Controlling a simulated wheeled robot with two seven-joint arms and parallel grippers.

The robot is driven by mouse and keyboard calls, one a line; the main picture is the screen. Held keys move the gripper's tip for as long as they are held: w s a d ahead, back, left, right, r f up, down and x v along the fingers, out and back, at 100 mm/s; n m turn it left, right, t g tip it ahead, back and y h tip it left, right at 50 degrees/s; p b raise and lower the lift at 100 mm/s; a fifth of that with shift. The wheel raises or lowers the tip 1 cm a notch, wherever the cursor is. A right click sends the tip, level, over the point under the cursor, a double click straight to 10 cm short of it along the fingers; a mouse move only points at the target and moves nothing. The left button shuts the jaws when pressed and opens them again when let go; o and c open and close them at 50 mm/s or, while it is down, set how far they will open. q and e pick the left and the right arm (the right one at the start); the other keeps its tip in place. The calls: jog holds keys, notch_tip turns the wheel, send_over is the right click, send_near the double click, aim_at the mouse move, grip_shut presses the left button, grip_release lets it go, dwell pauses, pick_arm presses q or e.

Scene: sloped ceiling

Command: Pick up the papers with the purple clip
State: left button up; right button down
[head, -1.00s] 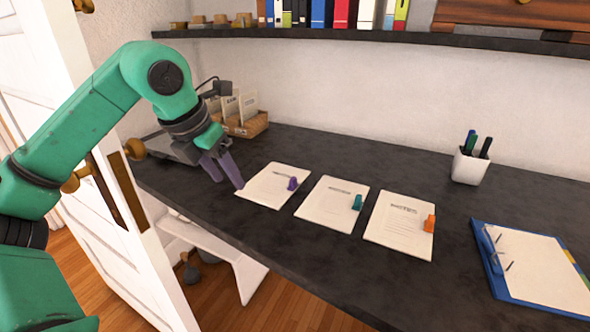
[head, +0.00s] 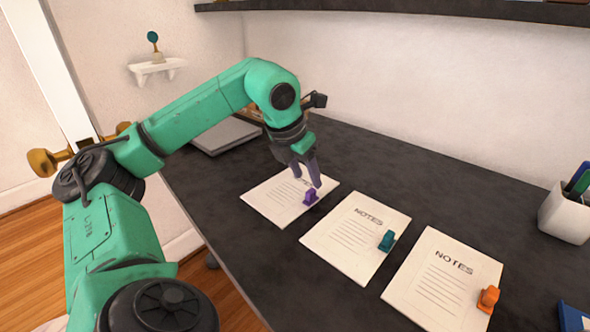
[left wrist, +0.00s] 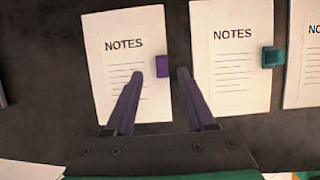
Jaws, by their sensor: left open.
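The papers with the purple clip (head: 279,200) lie flat on the dark desk, leftmost of three stacks headed NOTES. The purple clip (head: 311,196) sits on their right edge and also shows in the left wrist view (left wrist: 162,66). My left gripper (head: 308,180) is open and empty, pointing down over the clip's side of these papers. My right gripper is not in view.
Papers with a teal clip (head: 350,240) and papers with an orange clip (head: 436,280) lie to the right. A white pen cup (head: 563,216) stands at the right. A closed grey laptop (head: 226,135) lies behind my left arm. A dark shelf (head: 420,10) runs above.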

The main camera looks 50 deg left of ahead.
aim_at(311, 190)
pick_arm(q)
jog(key=x, duration=0.4)
jog(key=shift+s+d+f+b, duration=0.1)
jog(key=shift+s+f+b, duration=0.15)
jog(key=shift+s+b, duration=0.1)
jog(key=shift+w+f, duration=0.3)
jog(key=shift+f, duration=0.05)
grip_shut()
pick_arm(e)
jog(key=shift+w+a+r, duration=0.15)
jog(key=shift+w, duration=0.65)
pick_arm(q)
jog(key=shift+r, duration=0.1)
